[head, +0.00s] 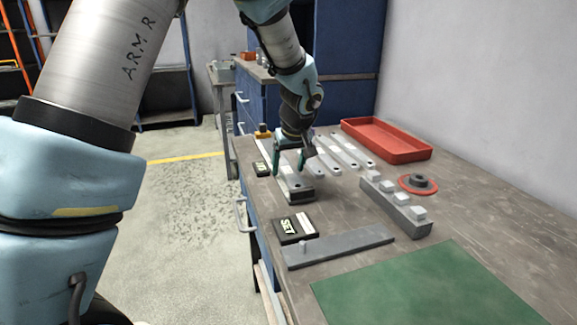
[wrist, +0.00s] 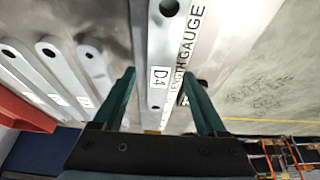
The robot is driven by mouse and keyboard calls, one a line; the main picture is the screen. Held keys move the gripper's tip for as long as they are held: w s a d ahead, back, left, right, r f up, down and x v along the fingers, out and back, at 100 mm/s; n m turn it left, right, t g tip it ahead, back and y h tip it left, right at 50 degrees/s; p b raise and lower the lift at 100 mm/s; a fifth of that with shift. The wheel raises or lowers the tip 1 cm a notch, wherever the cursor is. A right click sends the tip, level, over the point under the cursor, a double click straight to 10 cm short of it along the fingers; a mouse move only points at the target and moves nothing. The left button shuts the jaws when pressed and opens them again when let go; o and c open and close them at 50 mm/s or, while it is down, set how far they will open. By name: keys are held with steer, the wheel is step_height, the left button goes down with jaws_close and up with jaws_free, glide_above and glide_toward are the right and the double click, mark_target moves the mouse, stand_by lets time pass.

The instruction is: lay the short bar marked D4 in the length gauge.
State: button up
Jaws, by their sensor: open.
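The short bar marked D4 (wrist: 157,100) is a pale grey bar with a hole near one end. In the wrist view it lies lengthwise between my gripper's two fingers. The length gauge (wrist: 190,48), a pale strip with black lettering, runs right alongside it; I cannot tell whether the bar is fully seated. In the head view the gauge (head: 308,196) ends in a dark block near the bench's left edge. My gripper (head: 288,172) is open over it, fingers on both sides of the bar. In the wrist view the fingers (wrist: 163,100) stand apart from the bar.
Several other pale bars (head: 345,151) lie to the right of the gauge. A stepped grey block (head: 408,217), a black SET plate (head: 285,232), a flat grey bar (head: 340,247) and a green mat (head: 425,290) lie nearer.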

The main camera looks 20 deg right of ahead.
steer(key=b+v, duration=0.1)
steer(key=v, duration=0.9)
steer(key=shift+s+r, duration=0.2)
steer(key=shift+r, duration=0.15)
steer(key=shift+a, duration=0.1)
